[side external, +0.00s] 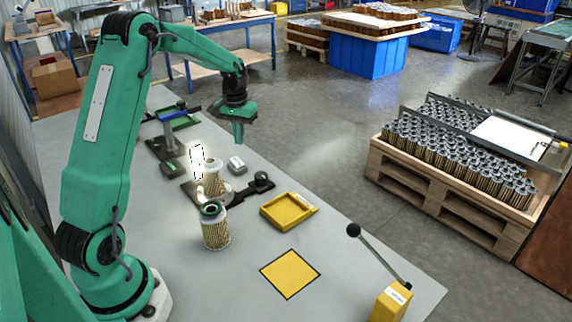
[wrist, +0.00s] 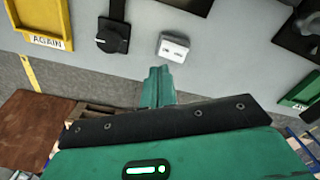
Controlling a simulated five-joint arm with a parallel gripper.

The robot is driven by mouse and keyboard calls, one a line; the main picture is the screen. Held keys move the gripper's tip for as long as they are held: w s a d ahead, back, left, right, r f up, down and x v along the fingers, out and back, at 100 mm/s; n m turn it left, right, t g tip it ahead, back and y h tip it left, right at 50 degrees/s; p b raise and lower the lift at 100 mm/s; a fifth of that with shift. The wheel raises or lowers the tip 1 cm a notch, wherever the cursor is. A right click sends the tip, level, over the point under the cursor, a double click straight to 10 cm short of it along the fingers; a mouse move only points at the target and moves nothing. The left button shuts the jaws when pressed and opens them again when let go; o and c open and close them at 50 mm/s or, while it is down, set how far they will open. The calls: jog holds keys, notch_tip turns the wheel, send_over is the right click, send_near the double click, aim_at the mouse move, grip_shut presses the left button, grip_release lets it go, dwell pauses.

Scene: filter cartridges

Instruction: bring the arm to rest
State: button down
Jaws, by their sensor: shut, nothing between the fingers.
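My gripper (side external: 238,134) hangs above the far right edge of the grey bench, pointing down, shut and empty. Its closed fingers also show in the wrist view (wrist: 158,80), with nothing between them. A filter cartridge with a green top ring (side external: 215,232) stands upright on the bench, well below and nearer the camera. A second cartridge (side external: 215,176) stands behind it at a round fixture, partly hidden. A white shape with a dashed outline (side external: 197,162) shows beside it; I cannot tell what it is.
A yellow tray (side external: 298,207), marked AGAIN in the wrist view (wrist: 45,42), lies on the bench. Around are a black knob (side external: 262,183), a white box (side external: 236,164), a green tray (side external: 184,122), a yellow square (side external: 290,273) and a lever (side external: 388,302). A pallet of cartridges (side external: 400,195) stands right.

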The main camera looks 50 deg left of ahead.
jog(key=s+d+r+m+t, duration=0.25)
jog(key=s+d+r, duration=0.45)
jog(key=d+r, duration=0.6)
jog(key=s+d+m+t, duration=0.3)
jog(key=s+d, duration=0.8)
jog(key=s, duration=0.4)
jog(key=shift+d+r, duration=0.2)
jog(key=shift+r, duration=0.1)
